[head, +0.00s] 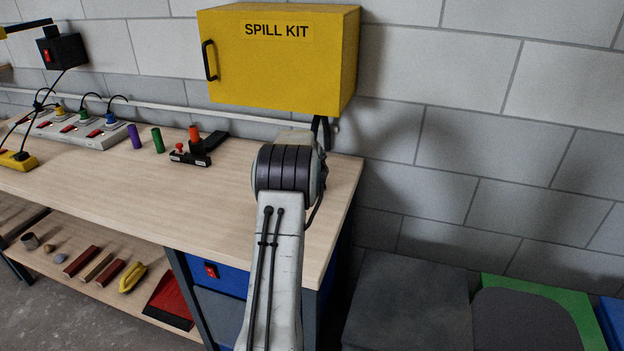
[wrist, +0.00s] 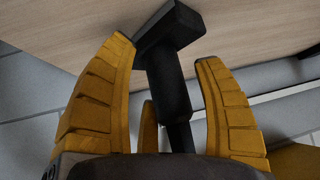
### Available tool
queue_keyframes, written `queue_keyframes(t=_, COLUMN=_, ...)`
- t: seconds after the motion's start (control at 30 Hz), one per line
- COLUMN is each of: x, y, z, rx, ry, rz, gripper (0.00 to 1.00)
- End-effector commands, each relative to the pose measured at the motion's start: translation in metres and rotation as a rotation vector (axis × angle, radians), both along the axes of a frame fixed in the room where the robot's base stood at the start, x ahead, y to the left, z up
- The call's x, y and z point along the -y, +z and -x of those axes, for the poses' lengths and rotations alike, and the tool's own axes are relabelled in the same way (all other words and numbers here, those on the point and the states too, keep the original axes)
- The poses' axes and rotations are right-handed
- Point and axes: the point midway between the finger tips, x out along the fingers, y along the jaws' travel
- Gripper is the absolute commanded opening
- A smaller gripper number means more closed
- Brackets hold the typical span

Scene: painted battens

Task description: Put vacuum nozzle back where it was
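The black vacuum nozzle (wrist: 170,85) shows in the wrist view, with a wide block-like head at the top and a narrower tube running down towards my palm. It lies between the yellow fingers of my gripper (wrist: 165,52). Gaps show between the nozzle and the left and right fingertips. A third finger overlaps its edge lower down, and I cannot tell whether it touches. In the head view my wrist hides the fingers above the right end of the workbench. A dark piece (head: 322,130) shows just behind my wrist, too small to name surely.
The wooden workbench (head: 110,185) carries a power strip (head: 85,131), a purple and a green cylinder, and a black tool with red parts (head: 197,150). A yellow spill kit box (head: 280,70) hangs on the wall just above my wrist. Dark bins stand at the lower right.

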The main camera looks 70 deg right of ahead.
Motion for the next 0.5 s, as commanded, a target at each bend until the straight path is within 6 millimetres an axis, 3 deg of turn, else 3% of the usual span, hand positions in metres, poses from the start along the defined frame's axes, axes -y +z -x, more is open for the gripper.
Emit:
queue_keyframes(t=0.33, x=-0.001, y=0.003, z=0.0, rx=0.0, ry=0.0, rz=0.001, gripper=0.63)
queue_keyframes(t=0.5, x=-0.011, y=0.014, z=0.003, rx=0.0, ry=0.0, rz=0.002, gripper=0.63)
